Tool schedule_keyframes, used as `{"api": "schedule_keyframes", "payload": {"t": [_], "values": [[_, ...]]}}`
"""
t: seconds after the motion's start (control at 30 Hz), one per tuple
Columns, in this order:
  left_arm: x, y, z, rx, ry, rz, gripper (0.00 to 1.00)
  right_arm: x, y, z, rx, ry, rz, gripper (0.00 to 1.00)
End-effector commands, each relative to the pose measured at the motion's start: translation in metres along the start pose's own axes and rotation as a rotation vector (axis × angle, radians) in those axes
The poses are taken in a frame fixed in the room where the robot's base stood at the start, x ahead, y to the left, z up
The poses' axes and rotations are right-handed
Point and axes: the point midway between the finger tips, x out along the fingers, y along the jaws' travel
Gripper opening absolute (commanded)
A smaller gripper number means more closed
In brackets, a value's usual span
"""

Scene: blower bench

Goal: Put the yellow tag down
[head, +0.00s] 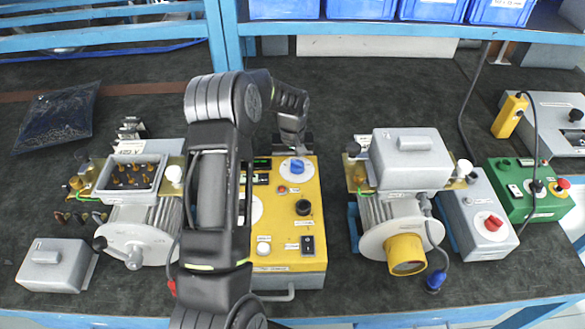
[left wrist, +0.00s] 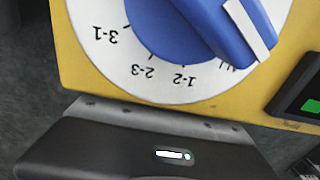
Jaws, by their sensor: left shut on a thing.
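My left gripper (head: 293,142) points down at the far edge of the yellow control box (head: 276,253), just behind its blue rotary knob (head: 297,167). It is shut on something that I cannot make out. I cannot pick out the yellow tag in either view. In the left wrist view the dark gripper body (left wrist: 140,150) fills the bottom, with the blue knob (left wrist: 190,25) and its white numbered dial (left wrist: 110,70) close above it. I cannot tell whether the gripper touches the box. My right gripper is not in view.
A motor with an open terminal box (head: 135,225) stands left, a grey lid (head: 52,268) in front of it. A covered motor (head: 390,215), a grey switch box (head: 478,215) and a green box (head: 528,190) stand right. Bare mat (head: 370,95) lies behind.

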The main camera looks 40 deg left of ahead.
Motion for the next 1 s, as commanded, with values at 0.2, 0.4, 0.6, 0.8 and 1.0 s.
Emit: {"api": "schedule_keyframes", "payload": {"t": [0.2, 0.4, 0.6, 0.8, 1.0], "values": [[0.003, 0.000, 0.000, 0.000, 0.000, 0.000, 0.20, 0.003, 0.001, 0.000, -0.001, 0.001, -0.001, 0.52], [0.003, 0.000, 0.000, 0.000, 0.000, 0.000, 0.37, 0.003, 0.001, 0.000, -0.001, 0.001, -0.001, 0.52], [0.003, 0.000, 0.000, 0.000, 0.000, 0.000, 0.39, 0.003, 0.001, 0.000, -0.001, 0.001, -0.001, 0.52], [-0.003, 0.000, 0.000, 0.000, 0.001, 0.000, 0.39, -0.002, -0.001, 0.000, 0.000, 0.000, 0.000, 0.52], [-0.027, 0.000, -0.001, -0.001, 0.004, 0.000, 0.39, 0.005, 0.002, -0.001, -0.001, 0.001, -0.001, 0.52]]}}
